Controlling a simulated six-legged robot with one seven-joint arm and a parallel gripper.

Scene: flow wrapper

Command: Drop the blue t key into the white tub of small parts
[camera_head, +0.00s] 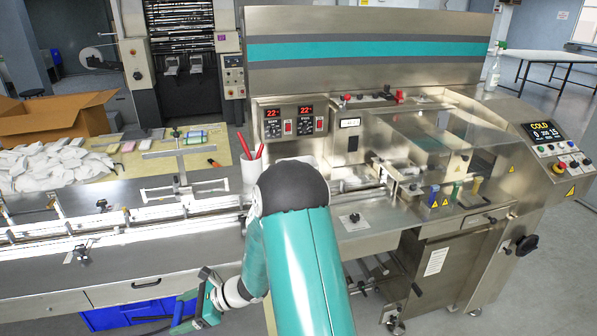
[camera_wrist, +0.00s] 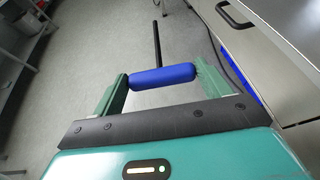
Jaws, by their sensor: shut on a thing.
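The blue t key (camera_wrist: 170,75) is held crosswise between the two green fingers of my gripper (camera_wrist: 162,78), with its dark shaft pointing away from the gripper. In the head view my gripper (camera_head: 184,309) is low in front of the machine's front edge, beside the drawers, and the key cannot be made out clearly there. A whitish round container (camera_head: 313,170), possibly the tub of small parts, stands on the machine top behind my arm. My arm hides much of it, and its contents do not show.
A blue crate (camera_head: 128,314) is under the drawers. Open floor shows below the gripper in the wrist view.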

